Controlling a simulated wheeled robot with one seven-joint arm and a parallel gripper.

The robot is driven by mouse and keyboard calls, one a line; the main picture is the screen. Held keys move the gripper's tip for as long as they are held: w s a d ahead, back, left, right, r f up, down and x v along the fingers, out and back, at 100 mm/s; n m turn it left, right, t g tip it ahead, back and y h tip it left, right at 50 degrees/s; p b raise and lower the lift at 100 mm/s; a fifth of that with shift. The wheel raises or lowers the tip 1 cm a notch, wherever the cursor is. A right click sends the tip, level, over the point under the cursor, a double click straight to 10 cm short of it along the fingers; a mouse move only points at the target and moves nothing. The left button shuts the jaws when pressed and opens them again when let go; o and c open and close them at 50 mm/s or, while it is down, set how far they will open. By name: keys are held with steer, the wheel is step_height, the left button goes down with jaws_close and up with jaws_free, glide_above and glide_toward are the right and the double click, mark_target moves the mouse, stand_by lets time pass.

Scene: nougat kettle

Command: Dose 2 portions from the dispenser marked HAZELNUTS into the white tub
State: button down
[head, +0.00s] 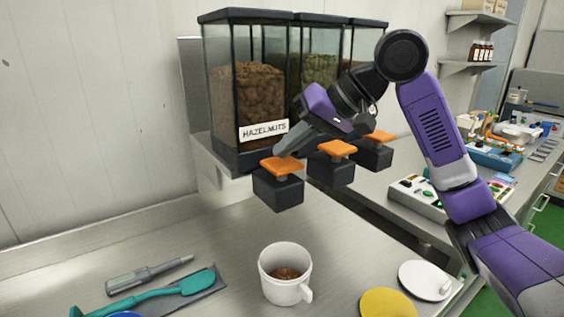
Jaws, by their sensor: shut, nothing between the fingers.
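The HAZELNUTS dispenser (246,85) is a clear hopper of brown nuts with a white label (264,131), leftmost in a row of 3. Its orange push plate (282,168) sits on a dark outlet block (278,191). My gripper (279,153) is shut and empty, fingertips pointing down-left at the top of this plate; they look in contact, but I cannot be sure. The white tub (286,288), with a handle at lower right, stands on the steel counter below and slightly in front of the outlet. Some brown pieces (286,273) lie inside it.
Two more dispensers with orange plates (337,149) (377,137) stand close to the right, partly behind my arm. A white lid (425,280) and a yellow disc (388,303) lie right of the tub. A teal spatula (160,292) and a grey-handled tool (145,275) lie left.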

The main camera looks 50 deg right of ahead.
mark_target(287, 163)
steer(key=shift+f+b, duration=0.5)
steer(key=shift+f, duration=0.5)
stand_by(0.9)
steer(key=shift+r, duration=0.15)
steer(key=shift+r+p, duration=1.3)
steer(key=shift+p, duration=0.05)
step_height(287, 163, up, 5)
steer(key=p, duration=0.5)
steer(key=shift+r, duration=0.1)
stand_by(0.8)
